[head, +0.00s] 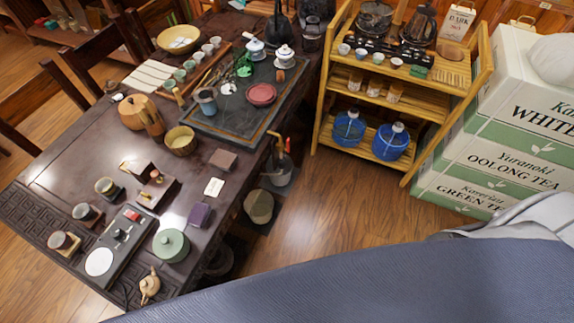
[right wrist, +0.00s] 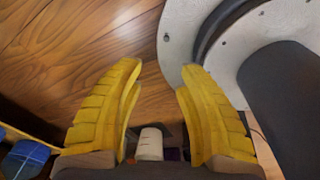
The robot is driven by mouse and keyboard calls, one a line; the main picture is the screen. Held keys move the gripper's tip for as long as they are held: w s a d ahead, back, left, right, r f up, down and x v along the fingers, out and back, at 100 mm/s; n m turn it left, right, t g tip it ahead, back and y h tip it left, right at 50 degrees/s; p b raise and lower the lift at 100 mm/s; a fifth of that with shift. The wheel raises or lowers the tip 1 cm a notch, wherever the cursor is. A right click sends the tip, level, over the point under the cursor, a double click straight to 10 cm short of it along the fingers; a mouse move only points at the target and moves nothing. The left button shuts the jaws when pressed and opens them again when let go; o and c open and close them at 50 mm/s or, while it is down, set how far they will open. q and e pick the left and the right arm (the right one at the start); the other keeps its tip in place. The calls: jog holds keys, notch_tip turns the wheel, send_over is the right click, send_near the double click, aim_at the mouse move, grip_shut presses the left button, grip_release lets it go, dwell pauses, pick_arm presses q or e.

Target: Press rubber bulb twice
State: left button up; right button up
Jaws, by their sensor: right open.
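I cannot pick out a rubber bulb with certainty in either view. The dark wooden tea table (head: 75,165) fills the left of the head view and carries many small tea things. My right gripper (right wrist: 157,75) shows in the right wrist view. Its yellow ribbed fingers are spread wide apart and nothing is held between them. Wooden floor lies behind the fingers. A pale cylinder (right wrist: 150,145) shows farther off, low between the finger bases, and I cannot tell what it is. Neither gripper shows in the head view, and my left gripper is in no view.
A dark tea tray (head: 225,125) with cups lies on the table. A bamboo shelf (head: 440,112) and stacked tea boxes (head: 505,155) stand right. Bare floor (head: 330,210) lies between.

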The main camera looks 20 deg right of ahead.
jog(key=c, duration=0.6)
jog(key=shift+w, duration=0.1)
grip_shut()
jog(key=shift+w, duration=0.1)
dwell(0.4)
